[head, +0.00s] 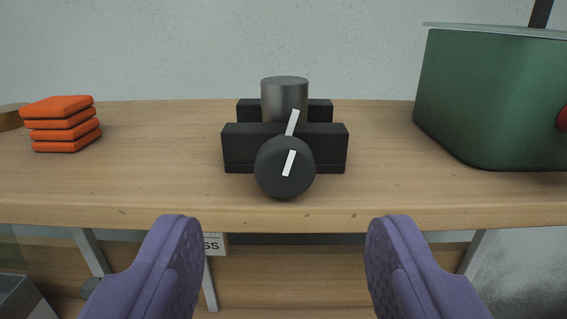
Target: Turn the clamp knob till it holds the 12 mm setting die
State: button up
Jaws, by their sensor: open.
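The clamp (334,146) stands on the wooden bench, with two dark jaw blocks, one behind the other. A grey metal cylinder, which looks like the setting die (284,95), stands upright between the blocks. Its lower part is hidden, so I cannot tell whether both jaws touch it. The round black clamp knob (270,172) faces me at the front of the clamp. It has a white pointer line tilted slightly right of upright, and a white mark sits just above it. My gripper (284,240) is open and empty, its two purple fingers apart, below and in front of the knob.
A stack of orange pads (62,124) lies at the left of the bench (150,190). A large green box (480,100) stands at the right. The bench on either side of the clamp is clear.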

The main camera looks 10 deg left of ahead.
aim_at(284, 170)
jog(key=x, duration=0.6)
jog(key=shift+w+f+b, duration=0.15)
jog(key=shift+w+b, duration=0.1)
jog(key=shift+b, duration=0.05)
